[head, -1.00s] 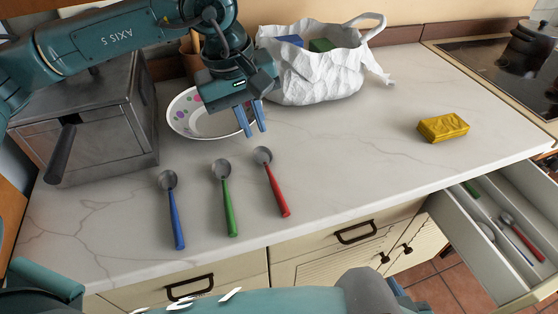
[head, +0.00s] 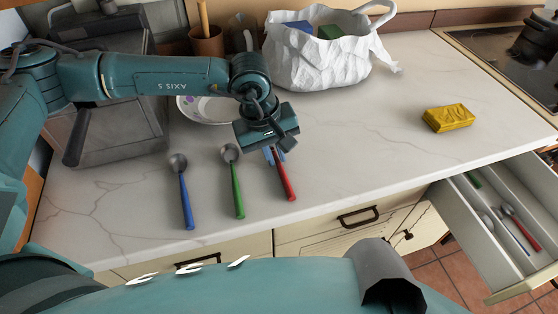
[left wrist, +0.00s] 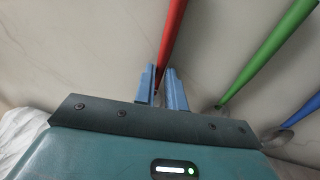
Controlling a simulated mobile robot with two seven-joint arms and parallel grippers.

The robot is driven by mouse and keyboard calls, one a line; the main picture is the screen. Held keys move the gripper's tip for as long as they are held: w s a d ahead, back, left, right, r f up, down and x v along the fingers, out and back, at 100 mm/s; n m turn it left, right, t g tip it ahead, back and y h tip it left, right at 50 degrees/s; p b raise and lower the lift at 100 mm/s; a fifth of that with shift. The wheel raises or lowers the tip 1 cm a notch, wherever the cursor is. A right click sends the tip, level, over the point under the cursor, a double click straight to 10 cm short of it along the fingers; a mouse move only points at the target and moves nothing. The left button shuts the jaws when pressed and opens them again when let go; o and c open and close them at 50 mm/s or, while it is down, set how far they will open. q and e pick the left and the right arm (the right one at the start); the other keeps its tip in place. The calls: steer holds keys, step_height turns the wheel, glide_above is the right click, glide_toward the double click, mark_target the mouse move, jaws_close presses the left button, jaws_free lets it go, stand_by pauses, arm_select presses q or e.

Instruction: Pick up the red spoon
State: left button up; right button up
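The red spoon (head: 284,180) lies on the counter at the right end of a row of three. Its bowl is hidden in the head view by my left gripper (head: 274,157), which points down over its upper part. In the left wrist view the red spoon's handle (left wrist: 173,38) runs between the two blue fingers of my left gripper (left wrist: 161,72). The gap is narrow, and I cannot tell whether the fingers press on it. The spoon looks to be still lying on the counter. My right gripper does not show.
A green spoon (head: 237,190) and a blue spoon (head: 185,200) lie left of the red one. A bowl (head: 203,112), a white bag (head: 318,68) and a metal box (head: 125,135) stand behind. A yellow block (head: 447,117) lies right. An open drawer (head: 470,235) holds cutlery.

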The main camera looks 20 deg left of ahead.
arm_select(q)
steer(key=shift+c, duration=0.3)
jaws_close()
